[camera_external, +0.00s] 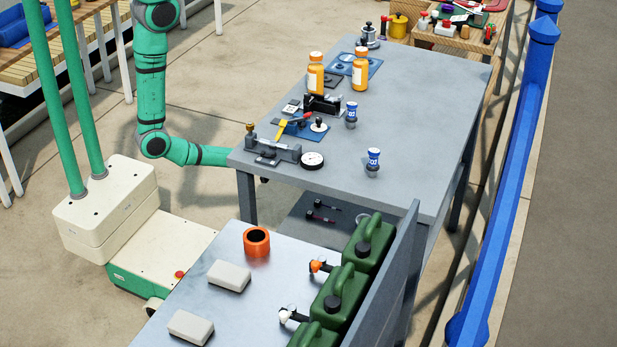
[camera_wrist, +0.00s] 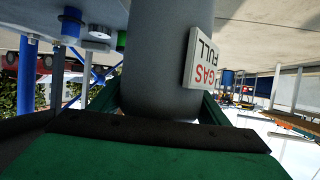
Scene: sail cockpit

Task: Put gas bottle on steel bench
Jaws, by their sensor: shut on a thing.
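The gas bottle (camera_wrist: 155,60) is a grey cylinder that fills the middle of the wrist view. In the external view my green arm reaches down to the left edge of a grey table (camera_external: 430,90). My gripper and the gas bottle are hidden there behind or under the tabletop. A shiny metal-topped bench (camera_external: 205,318) stands in the foreground. I cannot tell for certain which of the two is the steel bench.
The foreground bench holds green jerrycans (camera_external: 368,245), an orange ring-shaped item (camera_external: 257,242) and two pale blocks (camera_external: 229,276). The grey table holds orange bottles (camera_external: 316,75), blue-topped bottles (camera_external: 373,160) and tools. A lower shelf (camera_external: 300,225) and a blue railing (camera_external: 510,170) stand near.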

